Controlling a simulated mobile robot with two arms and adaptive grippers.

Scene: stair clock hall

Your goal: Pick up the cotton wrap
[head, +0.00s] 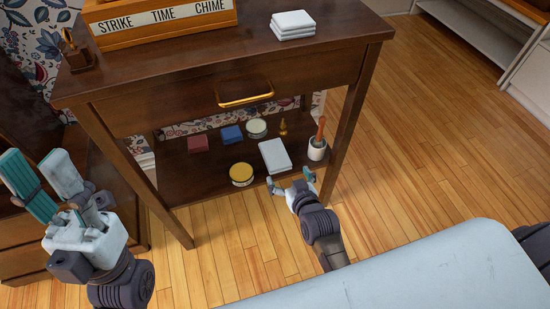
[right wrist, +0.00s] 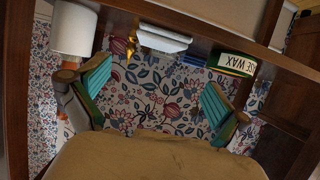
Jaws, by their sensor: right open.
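Two white folded cloth-like items could be the cotton wrap; I cannot tell which is. One is a flat white pad (head: 275,156) on the lower shelf, seen edge-on in the upside-down right wrist view (right wrist: 165,38). The other is a white folded stack (head: 293,24) on the table top. My right gripper (head: 290,178) is open and empty just in front of the lower shelf, near the flat pad and apart from it. In the right wrist view its fingers (right wrist: 158,75) are spread with the pad beyond them. My left gripper (head: 38,165) is open and empty, left of the table.
The lower shelf (head: 190,178) also holds a yellow-lidded wax tin (head: 241,174), a white pot with an orange handle (head: 317,148), a small brass piece (head: 283,127), a blue block (head: 232,134), a red block (head: 198,144) and a round tin (head: 256,127). A drawer handle (head: 245,94) projects above.

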